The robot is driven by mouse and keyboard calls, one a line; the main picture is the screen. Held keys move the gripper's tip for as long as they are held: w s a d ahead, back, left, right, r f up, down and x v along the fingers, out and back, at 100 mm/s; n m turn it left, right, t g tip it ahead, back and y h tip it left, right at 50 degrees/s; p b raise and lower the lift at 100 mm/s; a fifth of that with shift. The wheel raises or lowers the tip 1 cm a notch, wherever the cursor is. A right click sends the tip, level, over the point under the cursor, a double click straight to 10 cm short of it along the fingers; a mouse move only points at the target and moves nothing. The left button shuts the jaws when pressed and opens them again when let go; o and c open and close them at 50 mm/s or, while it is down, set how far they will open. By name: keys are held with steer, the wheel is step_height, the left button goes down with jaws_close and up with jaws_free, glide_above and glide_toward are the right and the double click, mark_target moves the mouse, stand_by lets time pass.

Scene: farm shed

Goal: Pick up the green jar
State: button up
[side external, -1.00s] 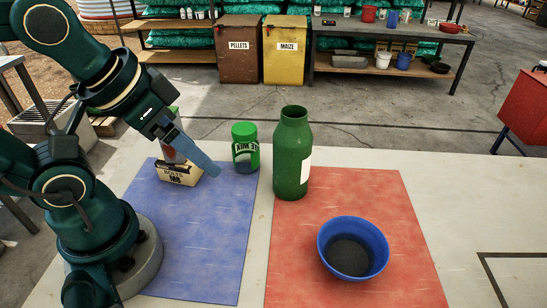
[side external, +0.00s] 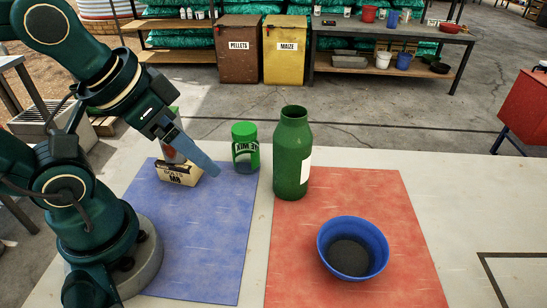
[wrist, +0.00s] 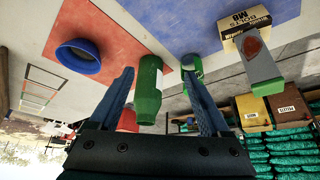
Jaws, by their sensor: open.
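A small green-lidded jar (side external: 245,148) with a label stands upright at the back right of the blue mat (side external: 205,250). In the wrist view the jar (wrist: 189,62) shows partly behind the right finger. My gripper (side external: 208,165) is above the blue mat, left of the jar and in front of a cream box, with nothing between its fingers. In the wrist view my gripper (wrist: 158,73) is open. A taller green bottle (side external: 291,155) with a narrower neck stands right of the jar; it shows beyond and between the fingers in the wrist view (wrist: 148,92).
The cream box (side external: 183,175) stands behind my gripper on the blue mat. A blue bowl (side external: 352,248) with dark contents sits on the red mat (side external: 390,200). The table's right side is clear.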

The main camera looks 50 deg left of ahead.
steer(key=shift+o, duration=0.5)
